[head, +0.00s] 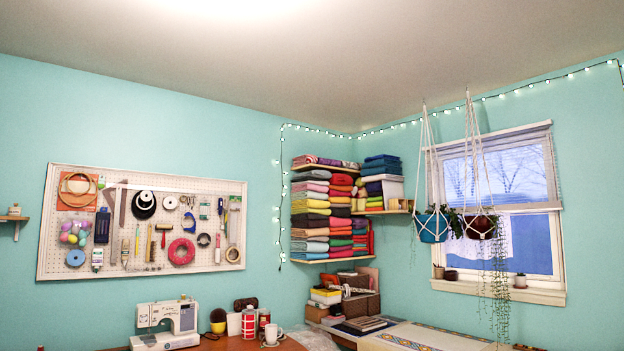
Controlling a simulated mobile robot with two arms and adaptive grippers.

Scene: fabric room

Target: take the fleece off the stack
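Stacks of folded fabric fill the corner shelves in the head view. A tall stack of muted and bright pieces (310,217) stands beside a stack of reds, yellows and greens (341,217). Patterned folded cloth (322,161) lies on the top shelf, and a blue folded stack (381,165) sits to its right. I cannot tell which piece is the fleece. Neither of my grippers is in view.
A sewing machine (168,321), a white mug (271,333) and a red-striped container (249,322) stand on a wooden table (228,343). Boxes (360,303) sit below the shelves. Hanging planters (432,227) are right of the shelves, before the window. A pegboard (130,274) hangs left.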

